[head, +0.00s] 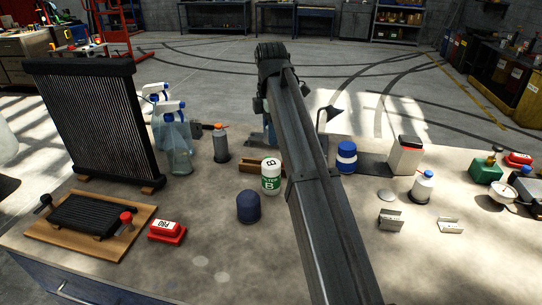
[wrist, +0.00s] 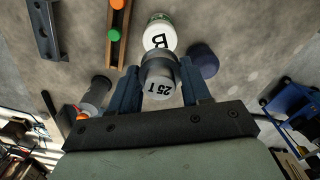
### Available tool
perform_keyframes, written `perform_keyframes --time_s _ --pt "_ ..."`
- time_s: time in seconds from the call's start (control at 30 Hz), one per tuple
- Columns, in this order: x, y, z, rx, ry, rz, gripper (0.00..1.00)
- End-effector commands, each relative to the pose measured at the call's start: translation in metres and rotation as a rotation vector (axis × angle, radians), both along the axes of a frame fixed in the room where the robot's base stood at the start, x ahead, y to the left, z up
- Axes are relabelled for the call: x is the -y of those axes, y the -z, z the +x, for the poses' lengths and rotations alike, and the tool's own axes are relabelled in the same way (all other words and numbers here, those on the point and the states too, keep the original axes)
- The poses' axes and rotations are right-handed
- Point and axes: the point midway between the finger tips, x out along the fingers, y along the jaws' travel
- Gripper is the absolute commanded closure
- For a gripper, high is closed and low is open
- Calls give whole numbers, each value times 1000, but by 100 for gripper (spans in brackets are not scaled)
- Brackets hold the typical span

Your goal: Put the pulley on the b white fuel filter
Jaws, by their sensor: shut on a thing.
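The b white fuel filter (head: 270,178), white with a green band and a black B on its top, stands upright on the bench; it also shows in the wrist view (wrist: 160,30). My gripper (wrist: 160,76) is shut on the pulley (wrist: 160,88), a small grey cylinder marked 25 T, held between dark blue fingers. In the wrist view the pulley partly overlaps the near edge of the filter's top. I cannot tell how high it is above it. In the head view my arm hides the pulley and most of the gripper.
A dark blue filter (head: 248,207) stands close beside the white one. A wooden holder (head: 250,167) lies behind it. A blue-and-white container (head: 346,157) stands right of my arm.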

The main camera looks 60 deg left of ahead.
Motion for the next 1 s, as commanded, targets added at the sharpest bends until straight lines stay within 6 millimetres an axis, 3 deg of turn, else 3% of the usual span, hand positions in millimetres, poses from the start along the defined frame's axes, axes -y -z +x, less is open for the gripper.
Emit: perform_keyframes --time_s 0.2,0.37,0.6,1.0 --pt "1 35 0 0 1 -1 85" --pt "0 45 0 0 2 -1 85" --pt "1 72 0 -1 2 -2 85" --pt "0 78 0 0 2 0 85"
